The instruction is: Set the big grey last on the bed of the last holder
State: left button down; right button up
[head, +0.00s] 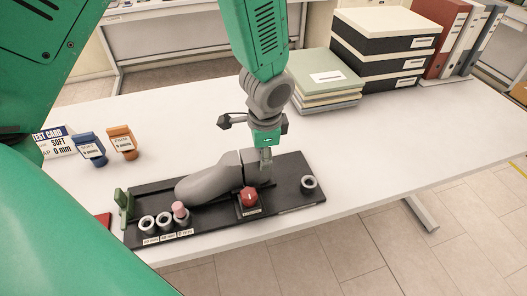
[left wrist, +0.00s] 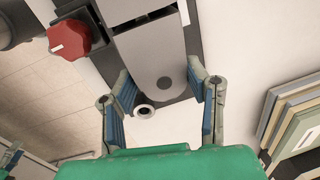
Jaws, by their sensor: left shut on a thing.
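The big grey last (head: 205,183) lies lengthwise over the black last holder (head: 288,168), toe to the left and heel end to the right. My left gripper (head: 263,158) points down at the heel end and is shut on it. In the left wrist view the grey last (left wrist: 160,62) sits between the two blue-padded fingers of my left gripper (left wrist: 165,100). I cannot tell whether the sole touches the bed, which the last mostly hides. A red knob (head: 249,196) sits on the holder's front side and shows in the wrist view (left wrist: 69,40).
Grey rings (head: 147,225) stand at the holder's front left, one with a pink-topped peg (head: 180,210). Another ring (head: 308,184) is at its right end. A green upright (head: 124,203) is at its left end. Boxes (head: 385,45) and binders stand behind; the table's right side is clear.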

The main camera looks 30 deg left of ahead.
pick_arm(q)
jog(key=shift+f, duration=0.55)
jog(key=c, duration=0.8)
grip_release()
jog(key=shift+r, duration=0.1)
jog(key=shift+r, duration=0.2)
jog(key=r, duration=0.7)
jog(key=s+d+r, duration=0.1)
jog(key=r, duration=0.2)
jog(key=shift+d+r, duration=0.1)
jog(key=shift+r, duration=0.55)
